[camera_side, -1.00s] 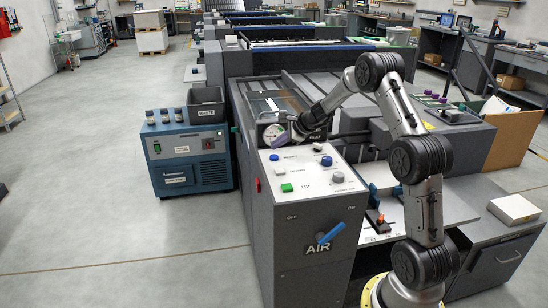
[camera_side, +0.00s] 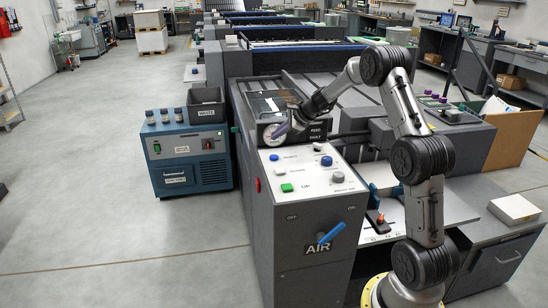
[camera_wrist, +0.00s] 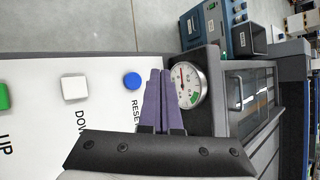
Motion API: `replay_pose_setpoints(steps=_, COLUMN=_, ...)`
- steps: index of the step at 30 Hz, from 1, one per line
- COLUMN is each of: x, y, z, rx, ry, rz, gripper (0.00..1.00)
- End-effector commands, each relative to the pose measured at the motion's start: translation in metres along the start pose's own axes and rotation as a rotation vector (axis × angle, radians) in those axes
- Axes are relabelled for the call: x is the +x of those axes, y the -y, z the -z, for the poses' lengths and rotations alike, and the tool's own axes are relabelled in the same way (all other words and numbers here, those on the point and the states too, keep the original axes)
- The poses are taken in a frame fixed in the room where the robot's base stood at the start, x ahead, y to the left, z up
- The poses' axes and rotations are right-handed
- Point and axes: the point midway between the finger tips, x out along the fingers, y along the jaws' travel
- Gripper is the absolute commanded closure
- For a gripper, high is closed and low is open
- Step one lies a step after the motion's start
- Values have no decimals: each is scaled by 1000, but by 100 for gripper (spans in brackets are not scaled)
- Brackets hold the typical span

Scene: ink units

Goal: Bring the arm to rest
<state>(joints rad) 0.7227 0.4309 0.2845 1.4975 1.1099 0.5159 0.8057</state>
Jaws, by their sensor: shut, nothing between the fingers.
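My gripper (camera_side: 279,132) has purple fingers. It is in the air above the far end of the press's white control panel (camera_side: 307,182), near the round pressure gauge (camera_side: 272,134). In the wrist view the fingers (camera_wrist: 160,73) are together with nothing between them. They appear between the blue RESET button (camera_wrist: 132,80) and the gauge (camera_wrist: 191,86). I see no contact with the panel. The arm is bent at the elbow, reaching in from the right.
A blue lever (camera_side: 331,233) labelled AIR is on the front of the press. The panel also carries a green button (camera_side: 287,187) and a grey knob (camera_side: 337,176). A blue unit (camera_side: 190,160) and a dark WASTE bin (camera_side: 206,106) stand to the left. Floor farther left is clear.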

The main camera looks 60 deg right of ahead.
Motion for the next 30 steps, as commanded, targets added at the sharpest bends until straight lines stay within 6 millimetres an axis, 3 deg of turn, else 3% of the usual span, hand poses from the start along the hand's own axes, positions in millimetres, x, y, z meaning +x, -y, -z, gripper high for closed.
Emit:
replay_pose_setpoints(steps=4, x=2, y=-2, z=-6, rx=-8, ry=6, rz=-5, gripper=100)
replay_pose_setpoints(steps=7, x=-5, y=0, z=-33, rx=-46, ry=32, rz=8, gripper=100)
replay_pose_setpoints(steps=11, x=-37, y=1, z=-101, rx=-142, ry=97, rz=44, gripper=100)
replay_pose_setpoints(steps=14, x=-75, y=-18, z=-157, rx=-263, ry=147, rz=49, gripper=100)
replay_pose_setpoints(steps=18, x=-134, y=-67, z=-218, rx=-499, ry=208, rz=34, gripper=100)
replay_pose_setpoints(steps=22, x=-192, y=-125, z=-250, rx=-773, ry=254, rz=14, gripper=100)
replay_pose_setpoints(steps=26, x=-245, y=-187, z=-254, rx=-1077, ry=285, rz=-8, gripper=100)
replay_pose_setpoints(steps=30, x=-292, y=-251, z=-230, rx=-1427, ry=296, rz=-34, gripper=100)
